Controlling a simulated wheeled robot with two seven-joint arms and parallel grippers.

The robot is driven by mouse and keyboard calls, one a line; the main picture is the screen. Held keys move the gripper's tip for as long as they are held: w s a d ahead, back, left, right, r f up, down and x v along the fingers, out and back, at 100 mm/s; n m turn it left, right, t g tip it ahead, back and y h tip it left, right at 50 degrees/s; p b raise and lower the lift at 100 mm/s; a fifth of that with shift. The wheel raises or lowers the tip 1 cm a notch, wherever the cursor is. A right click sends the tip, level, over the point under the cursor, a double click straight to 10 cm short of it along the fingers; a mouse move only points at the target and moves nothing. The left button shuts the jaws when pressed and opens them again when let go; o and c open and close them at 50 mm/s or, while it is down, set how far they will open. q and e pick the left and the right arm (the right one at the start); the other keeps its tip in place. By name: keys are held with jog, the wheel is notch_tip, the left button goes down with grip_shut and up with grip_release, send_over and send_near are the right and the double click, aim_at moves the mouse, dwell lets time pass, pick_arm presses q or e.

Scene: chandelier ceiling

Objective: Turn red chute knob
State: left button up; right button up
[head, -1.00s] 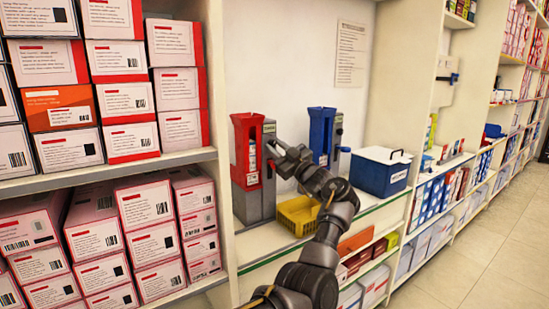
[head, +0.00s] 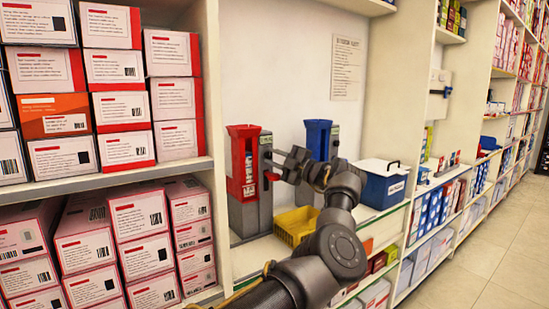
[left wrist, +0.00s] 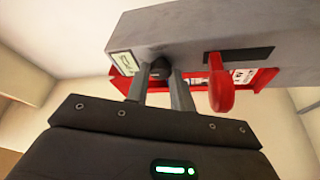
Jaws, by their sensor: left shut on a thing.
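The red chute (head: 236,178) is a red hopper on a grey column, standing upright on the shelf counter. My left gripper (head: 276,166) reaches the chute's right side. In the left wrist view its two fingers (left wrist: 158,82) are shut on a small dark knob (left wrist: 159,68) on the grey body, beside a pale label. The knob is mostly hidden by the fingers. My right gripper is not in view.
A blue chute (head: 318,140) stands to the right behind my arm. A yellow tray (head: 294,226) sits on the counter in front. A blue box with a white lid (head: 383,182) is further right. Stacked cartons (head: 100,90) fill the left shelves.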

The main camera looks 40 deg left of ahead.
pick_arm(q)
jog(key=shift+f+n, duration=0.2)
jog(key=shift+n, duration=0.1)
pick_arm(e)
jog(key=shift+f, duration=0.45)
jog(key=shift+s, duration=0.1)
pick_arm(q)
jog(key=o, duration=1)
jog(key=shift+r, duration=0.1)
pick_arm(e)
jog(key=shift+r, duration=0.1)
pick_arm(q)
jog(key=shift+d, duration=0.1)
